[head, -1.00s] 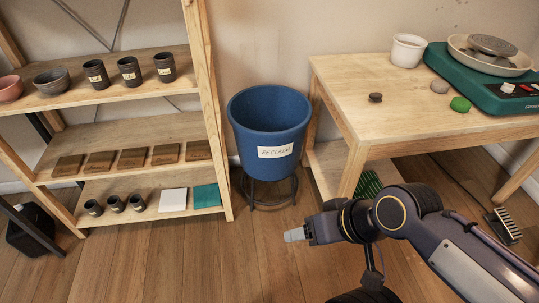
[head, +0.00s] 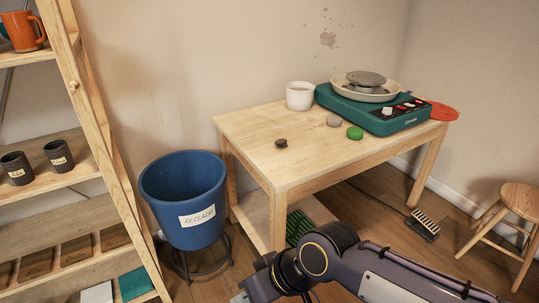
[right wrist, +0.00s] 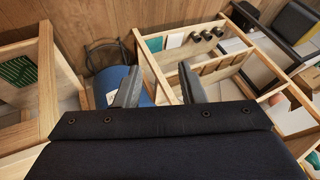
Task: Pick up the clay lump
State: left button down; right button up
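A small grey lump (head: 334,121), which looks like the clay lump, lies on the wooden table (head: 245,125) in front of the white cup. A green lump (head: 355,132) lies just right of it, and a small dark brown piece (head: 281,143) lies to its left, nearer the table's front edge. My right gripper (right wrist: 158,85) is open and empty in the right wrist view, with its fingers apart. In the head view my right arm is low at the bottom, below and in front of the table, apart from the lumps. My left gripper is not in view.
A blue bucket (head: 183,183) labelled reclaim stands left of the table. A shelf (head: 85,100) is further left, a stool (head: 508,205) at right. The table's front left is mostly clear.

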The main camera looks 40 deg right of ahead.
aim_at(281, 143)
jog(key=z, duration=1.6)
jog(key=i+u, duration=0.45)
jog(key=i+l, duration=0.05)
